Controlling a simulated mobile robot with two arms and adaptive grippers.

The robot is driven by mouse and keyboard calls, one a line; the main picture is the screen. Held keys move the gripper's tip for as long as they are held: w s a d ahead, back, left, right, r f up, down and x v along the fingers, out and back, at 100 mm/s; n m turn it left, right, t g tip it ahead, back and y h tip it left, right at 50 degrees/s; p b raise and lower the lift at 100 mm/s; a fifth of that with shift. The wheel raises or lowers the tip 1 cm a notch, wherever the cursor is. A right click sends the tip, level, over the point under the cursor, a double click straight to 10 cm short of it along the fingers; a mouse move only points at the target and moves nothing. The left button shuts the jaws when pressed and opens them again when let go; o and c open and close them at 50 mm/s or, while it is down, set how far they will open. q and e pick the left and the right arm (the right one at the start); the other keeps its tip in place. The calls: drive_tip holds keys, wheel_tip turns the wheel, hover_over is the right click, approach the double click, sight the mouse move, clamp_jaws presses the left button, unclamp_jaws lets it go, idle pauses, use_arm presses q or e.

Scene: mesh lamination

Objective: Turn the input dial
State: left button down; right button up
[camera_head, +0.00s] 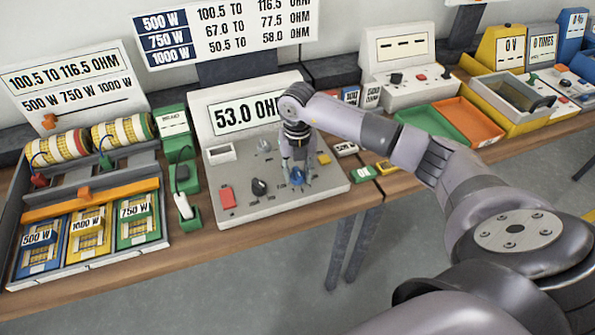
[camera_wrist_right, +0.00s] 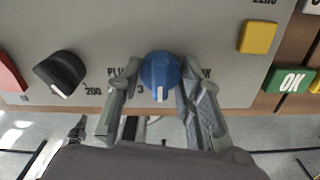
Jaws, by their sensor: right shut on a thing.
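A blue dial (camera_wrist_right: 158,75) with a white mark sits on the sloped panel of a grey meter (camera_head: 335,187). Its white mark points toward the bottom of the right wrist view. My right gripper (camera_wrist_right: 157,85) has one finger on each side of the blue dial and is shut on it. In the head view, the right gripper (camera_head: 298,177) reaches down onto the same blue dial. A black dial (camera_wrist_right: 61,73) stands to the left of it, with "200" printed beside it. The meter's display (camera_head: 240,115) reads 53.0 OHM, partly covered by my right arm. My left gripper is not in view.
A red button (camera_head: 227,197) and a yellow button (camera_wrist_right: 258,37) are on the panel. A green OK block (camera_wrist_right: 290,80) lies right of the meter. A rack with coils and wattage cards (camera_head: 88,268) stands left. Orange (camera_head: 468,122) and green trays are at right.

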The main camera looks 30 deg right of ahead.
sight(298, 171)
drive_tip(key=shift+w+r, duration=0.1)
drive_tip(key=o, duration=1.2)
drive_tip(key=shift+c, duration=0.2)
wheel_tip(298, 171, up, 12)
